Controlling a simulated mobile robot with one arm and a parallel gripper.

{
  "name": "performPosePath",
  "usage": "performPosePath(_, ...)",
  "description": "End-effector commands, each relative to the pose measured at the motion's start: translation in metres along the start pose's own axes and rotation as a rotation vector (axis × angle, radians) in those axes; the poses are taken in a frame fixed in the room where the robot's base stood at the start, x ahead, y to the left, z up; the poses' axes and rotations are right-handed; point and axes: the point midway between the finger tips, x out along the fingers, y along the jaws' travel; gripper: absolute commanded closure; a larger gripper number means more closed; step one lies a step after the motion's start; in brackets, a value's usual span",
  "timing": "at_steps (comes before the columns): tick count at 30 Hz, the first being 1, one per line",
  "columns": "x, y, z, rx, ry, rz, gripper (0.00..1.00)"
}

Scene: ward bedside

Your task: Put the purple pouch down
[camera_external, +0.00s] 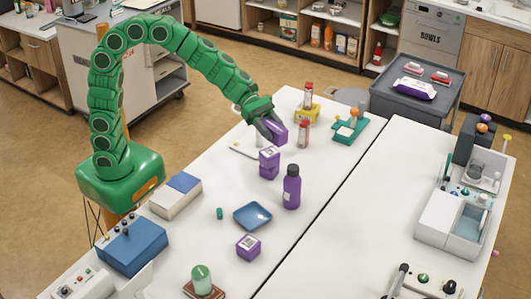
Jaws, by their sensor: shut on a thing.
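My gripper (268,125) is at the end of the green arm, above the left white table. It is shut on a purple pouch (278,131), which looks small and boxy at this size. The fingers cover part of the pouch.
A purple bottle (291,190), blue tray (253,216) and purple box (248,247) stand nearer. A red-capped bottle (303,134), yellow holder (307,113) and teal stand (352,129) are to the right. A grey cart (398,107) stands beyond. Bare table (330,180) lies right of the bottle.

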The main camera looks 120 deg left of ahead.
Motion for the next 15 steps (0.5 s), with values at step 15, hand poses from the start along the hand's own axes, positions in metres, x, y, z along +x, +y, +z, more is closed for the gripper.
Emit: performPosePath(15, -0.083, 0.047, -0.041, 0.014, 0.000, -0.029, 0.83)
